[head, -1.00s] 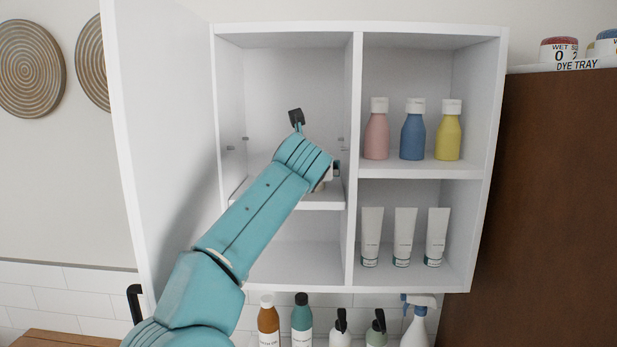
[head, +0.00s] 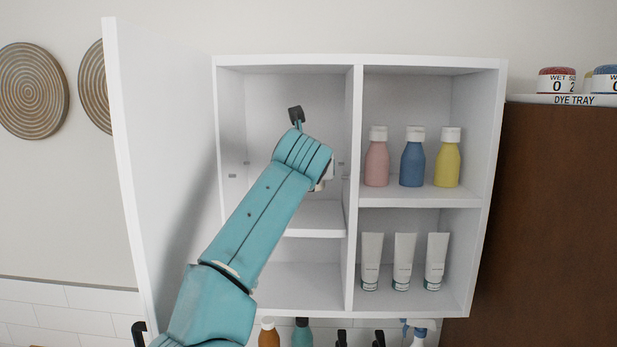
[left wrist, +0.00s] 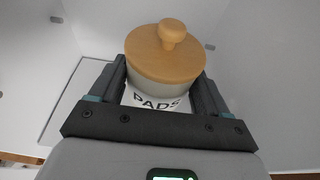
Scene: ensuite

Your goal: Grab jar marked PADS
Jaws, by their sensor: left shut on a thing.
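The jar marked PADS (left wrist: 163,75) shows in the left wrist view. It has a pale body, a label reading PADS and a round wooden lid with a knob. My left gripper (left wrist: 160,82) is shut on it, with one dark finger on each side of its body. In the head view my left arm reaches into the upper left compartment of the open white cabinet (head: 354,130) and hides most of the gripper and jar. The gripper is above the left middle shelf (head: 318,218). My right gripper is not in view.
The open cabinet door (head: 160,170) stands left of my arm, and the divider is close on the right. Pink (head: 376,160), blue and yellow bottles and several white tubes (head: 404,262) fill the right compartments. More bottles stand below. A dye tray (head: 560,99) sits at the upper right.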

